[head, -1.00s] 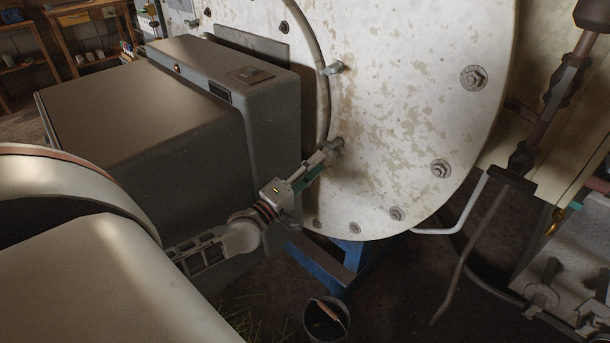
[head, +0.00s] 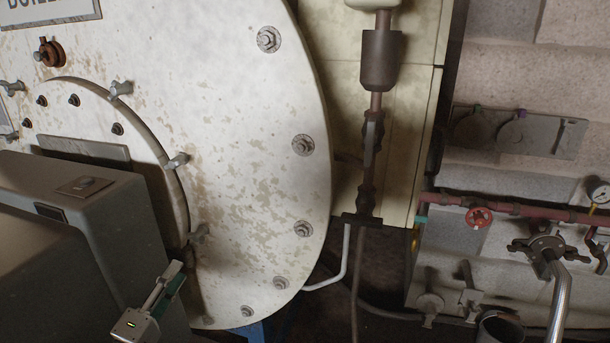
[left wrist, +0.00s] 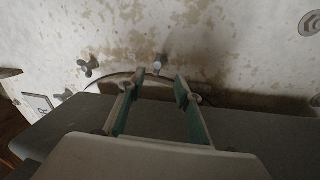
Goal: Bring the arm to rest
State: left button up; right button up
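My left gripper (head: 174,272) is at the lower left of the head view, in front of a round, rust-flecked white boiler end. Its two fingers with green sides show apart and empty in the left wrist view (left wrist: 160,88). In the left wrist view a wing nut (left wrist: 160,62) shows beyond the gap between the fingers. They appear apart, though depth is hard to judge. My right gripper is not in view.
A dark grey box-shaped housing (head: 80,225) stands close left of my left gripper. Bolts ring the boiler face (head: 250,150). To the right are a vertical pipe (head: 370,140), a red valve wheel (head: 479,217) and a gauge (head: 600,193).

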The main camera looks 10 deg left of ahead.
pick_arm(q)
jog(key=s+d+f+m+g+p, duration=0.3)
jog(key=s+d+f+m+g, duration=0.2)
jog(key=s+d+f+m, duration=0.4)
jog(key=s+d+f+m+g+h+p, duration=0.1)
jog(key=s+d+f+m+g+p, duration=0.3)
jog(key=s+d+f+m, duration=0.5)
jog(key=s+d+m, duration=0.1)
jog(key=s+d, duration=0.3)
jog(key=s, duration=0.1)
jog(key=shift+d+g+h, duration=0.3)
jog(key=shift+d+g, duration=0.05)
jog(key=shift+g, duration=0.05)
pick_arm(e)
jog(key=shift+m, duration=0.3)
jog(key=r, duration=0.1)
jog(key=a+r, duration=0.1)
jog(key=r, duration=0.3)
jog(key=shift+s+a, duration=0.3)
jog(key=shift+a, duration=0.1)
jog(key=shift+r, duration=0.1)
